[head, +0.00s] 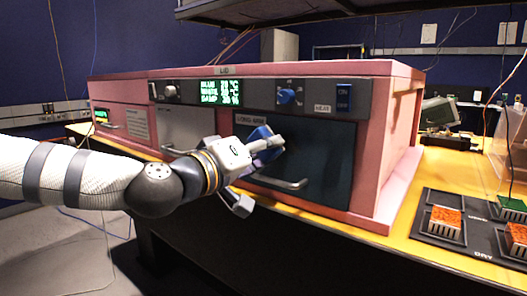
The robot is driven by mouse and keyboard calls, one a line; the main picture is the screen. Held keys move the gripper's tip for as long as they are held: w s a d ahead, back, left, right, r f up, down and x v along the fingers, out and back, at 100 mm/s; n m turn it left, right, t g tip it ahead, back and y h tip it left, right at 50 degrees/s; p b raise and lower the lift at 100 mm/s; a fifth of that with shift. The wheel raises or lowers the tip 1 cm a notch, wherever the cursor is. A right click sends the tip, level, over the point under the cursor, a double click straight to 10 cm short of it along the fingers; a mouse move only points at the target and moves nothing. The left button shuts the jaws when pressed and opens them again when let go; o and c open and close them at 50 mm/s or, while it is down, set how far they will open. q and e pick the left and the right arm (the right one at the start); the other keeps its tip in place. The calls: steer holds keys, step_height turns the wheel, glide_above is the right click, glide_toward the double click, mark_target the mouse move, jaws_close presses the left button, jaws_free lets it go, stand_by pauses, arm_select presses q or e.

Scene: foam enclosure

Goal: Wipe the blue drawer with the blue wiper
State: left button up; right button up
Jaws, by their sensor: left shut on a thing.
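The blue drawer (325,168) is the dark blue-grey front panel on the right of a pink cabinet (395,150). It is closed and has a pale bar handle (283,183) low on its front. My left gripper (266,146) is in front of the drawer's upper left part, shut on the blue wiper (259,133). Only part of the wiper shows behind the fingers. It is at or very near the drawer front; I cannot tell whether it touches. My right gripper is not in view.
The cabinet stands on a yellow-topped bench (440,240). A light grey drawer (186,128) is left of the blue one, below a green display (220,93). A blue knob (286,96) sits above. A black tray (460,225) with orange-topped blocks is at right.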

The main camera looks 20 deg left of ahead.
mark_target(309, 150)
arm_select(q)
steer(key=shift+x, duration=0.8)
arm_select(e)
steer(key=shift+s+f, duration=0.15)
